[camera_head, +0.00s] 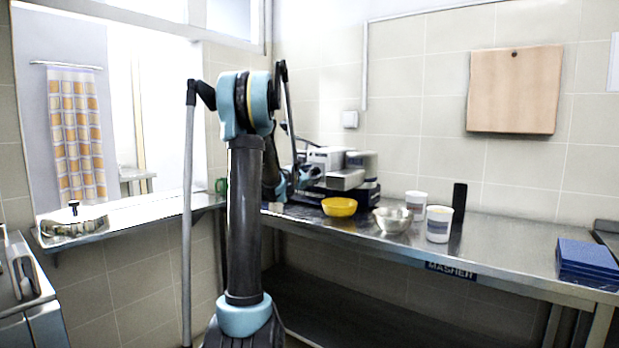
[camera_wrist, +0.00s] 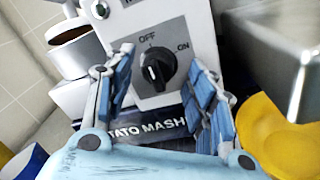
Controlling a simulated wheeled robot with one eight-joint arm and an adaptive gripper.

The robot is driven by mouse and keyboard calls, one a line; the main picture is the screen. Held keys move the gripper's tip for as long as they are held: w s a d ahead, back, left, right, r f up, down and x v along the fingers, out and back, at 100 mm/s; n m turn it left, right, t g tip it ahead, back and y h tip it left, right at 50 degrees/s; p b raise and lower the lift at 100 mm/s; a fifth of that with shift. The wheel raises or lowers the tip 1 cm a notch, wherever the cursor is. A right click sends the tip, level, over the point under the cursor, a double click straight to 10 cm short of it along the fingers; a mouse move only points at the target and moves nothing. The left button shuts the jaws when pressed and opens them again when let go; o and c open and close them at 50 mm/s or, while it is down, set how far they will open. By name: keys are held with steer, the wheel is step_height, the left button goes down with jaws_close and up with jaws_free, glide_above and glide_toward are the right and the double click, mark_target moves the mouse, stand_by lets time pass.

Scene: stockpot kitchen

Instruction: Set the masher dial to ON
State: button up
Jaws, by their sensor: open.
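The masher dial (camera_wrist: 158,68) is a black round knob on the pale front panel of the potato masher (camera_wrist: 180,25), seen in the wrist view. OFF is printed above it and ON to its upper right.
A yellow bowl (camera_head: 340,207) stands close to the masher and a metal bowl (camera_head: 393,220) to its right. White tubs (camera_head: 439,224) and a black upright object (camera_head: 459,198) stand farther right. Blue boards (camera_head: 588,262) lie at the right end. The counter (camera_head: 510,242) is clear between.

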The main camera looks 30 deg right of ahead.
steer(key=shift+w+d, duration=0.25)
steer(key=shift+d, duration=0.2)
